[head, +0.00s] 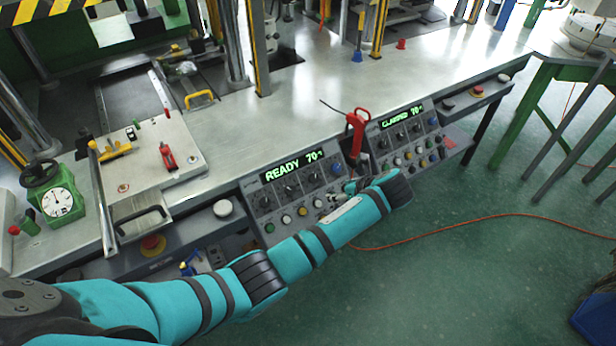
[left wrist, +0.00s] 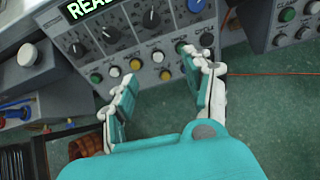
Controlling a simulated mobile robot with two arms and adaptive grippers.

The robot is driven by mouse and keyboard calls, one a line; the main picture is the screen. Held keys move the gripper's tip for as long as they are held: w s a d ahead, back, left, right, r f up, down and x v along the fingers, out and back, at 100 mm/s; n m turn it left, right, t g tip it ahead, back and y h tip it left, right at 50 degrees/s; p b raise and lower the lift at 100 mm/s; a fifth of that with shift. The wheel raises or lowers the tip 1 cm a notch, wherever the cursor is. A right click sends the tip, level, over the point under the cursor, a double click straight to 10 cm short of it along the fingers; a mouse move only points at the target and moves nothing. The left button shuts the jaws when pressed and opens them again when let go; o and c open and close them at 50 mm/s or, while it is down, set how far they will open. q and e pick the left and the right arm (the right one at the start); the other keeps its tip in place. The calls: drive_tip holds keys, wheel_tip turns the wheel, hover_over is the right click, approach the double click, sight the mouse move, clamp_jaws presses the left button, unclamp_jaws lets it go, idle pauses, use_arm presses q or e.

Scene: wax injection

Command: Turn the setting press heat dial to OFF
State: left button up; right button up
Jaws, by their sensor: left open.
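The left control panel (head: 295,185) has a green READY 70° display (head: 294,165). The dial labels are too small to read, so I cannot tell which is the heat dial. My left gripper (head: 338,195) is at this panel's lower right part. Its fingers (left wrist: 163,68) are apart and empty, with tips near the button row. My right gripper is not in view.
A second panel (head: 405,135) with a green display stands to the right. A red-handled tool (head: 357,125) is between the panels. A white round button (head: 222,208) and a red emergency button (head: 152,244) are at left. An orange cable (head: 450,225) lies on the green floor.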

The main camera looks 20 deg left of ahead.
use_arm(q)
wheel_tip(320, 180, up, 6)
drive_tip(key=m, duration=0.1)
approach(315, 178)
drive_tip(key=shift+y, duration=0.4)
drive_tip(key=x, duration=0.2)
drive_tip(key=b+x, duration=0.1)
drive_tip(key=x, duration=0.2)
drive_tip(key=b+x, duration=0.1)
drive_tip(key=x, duration=0.2)
drive_tip(key=shift+d+f, duration=0.3)
drive_tip(key=shift+w+a+f+b, duration=0.25)
drive_tip(key=shift+a+f+b, duration=0.05)
drive_tip(key=shift+a+f, duration=0.05)
drive_tip(key=shift+c, duration=0.4)
clamp_jaws()
